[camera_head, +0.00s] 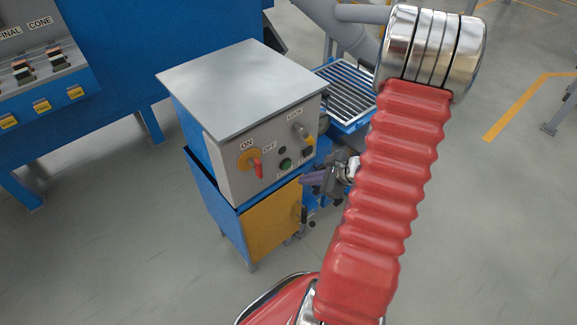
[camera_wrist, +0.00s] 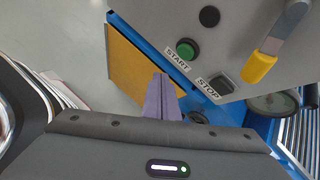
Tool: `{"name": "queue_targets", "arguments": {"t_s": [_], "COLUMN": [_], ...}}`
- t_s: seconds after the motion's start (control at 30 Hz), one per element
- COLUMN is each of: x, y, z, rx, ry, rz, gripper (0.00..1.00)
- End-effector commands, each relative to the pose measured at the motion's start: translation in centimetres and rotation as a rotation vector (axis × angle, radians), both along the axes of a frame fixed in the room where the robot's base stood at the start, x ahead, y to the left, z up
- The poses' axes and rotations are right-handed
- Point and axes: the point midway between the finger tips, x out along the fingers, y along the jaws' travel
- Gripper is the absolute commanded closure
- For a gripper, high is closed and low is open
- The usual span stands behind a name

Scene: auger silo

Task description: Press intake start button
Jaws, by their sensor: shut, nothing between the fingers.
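The green start button (camera_wrist: 186,50) sits on the grey panel of the control box, above a label reading START. It also shows in the head view (camera_head: 286,163), low on the panel. A black stop button (camera_wrist: 221,84) is to its right with a STOP label. My gripper (camera_wrist: 162,88) is shut and empty, its purple fingers pointing toward the panel's lower edge, below and left of the green button in the wrist view. No contact with the button shows. In the head view the gripper (camera_head: 308,179) is beside the box front, partly hidden by my red arm.
A red rotary handle (camera_head: 257,166) on a yellow plate marked ON/OFF and a LOCK lever (camera_head: 302,133) share the panel. A yellow door (camera_head: 271,222) is below. A slatted grate (camera_head: 349,90) stands behind right. Floor at the left front is clear.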

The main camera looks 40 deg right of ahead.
Motion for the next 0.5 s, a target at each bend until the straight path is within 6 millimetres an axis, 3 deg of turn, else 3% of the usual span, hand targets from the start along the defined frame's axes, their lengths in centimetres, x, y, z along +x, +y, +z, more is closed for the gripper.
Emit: {"name": "queue_targets", "arguments": {"t_s": [0.3,0.5], "x": [3.2,4.1], "y": [0.2,0.2], "z": [0.0,0.0], "rx": [0.000,0.000], "ry": [0.000,0.000], "rz": [0.003,0.001], "gripper": [1.00,1.00]}}
